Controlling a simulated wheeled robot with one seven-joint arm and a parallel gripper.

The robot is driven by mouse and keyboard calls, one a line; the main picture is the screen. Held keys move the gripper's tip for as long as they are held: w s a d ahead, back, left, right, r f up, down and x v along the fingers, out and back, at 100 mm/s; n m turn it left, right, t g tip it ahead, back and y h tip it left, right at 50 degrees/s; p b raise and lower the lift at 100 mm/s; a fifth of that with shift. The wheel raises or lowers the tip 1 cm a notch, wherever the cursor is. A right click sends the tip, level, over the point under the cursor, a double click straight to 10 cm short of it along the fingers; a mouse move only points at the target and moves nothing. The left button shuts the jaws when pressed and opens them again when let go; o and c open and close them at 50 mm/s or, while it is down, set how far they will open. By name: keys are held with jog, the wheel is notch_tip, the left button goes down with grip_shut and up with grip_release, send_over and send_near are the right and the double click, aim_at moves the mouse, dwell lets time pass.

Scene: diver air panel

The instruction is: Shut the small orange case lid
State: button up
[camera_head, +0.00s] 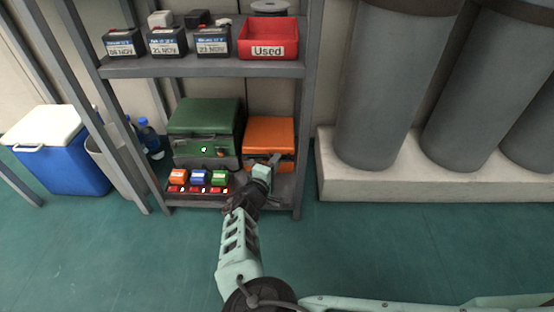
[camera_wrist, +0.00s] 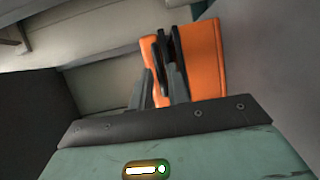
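The small orange case (camera_head: 269,132) sits on the lower shelf, right of the larger green case. A dark gap runs below its orange top, above a narrower orange front part; I cannot tell how far the lid stands open. My gripper (camera_head: 274,160) is at the front of the orange case and covers part of its lower front. In the wrist view, the orange case (camera_wrist: 207,58) fills the upper middle, with a dark strip between two orange parts. My gripper's fingers (camera_wrist: 162,88) reach toward it, slightly apart, with orange showing between them. I cannot tell whether they touch it.
The green case (camera_head: 205,118) stands close on the left. Small orange, blue and green boxes (camera_head: 199,177) line the shelf front. A grey shelf post (camera_head: 304,110) rises right of the orange case. The upper shelf holds batteries and a red bin (camera_head: 268,36).

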jog(key=p+v, duration=0.6)
jog(key=v, duration=1)
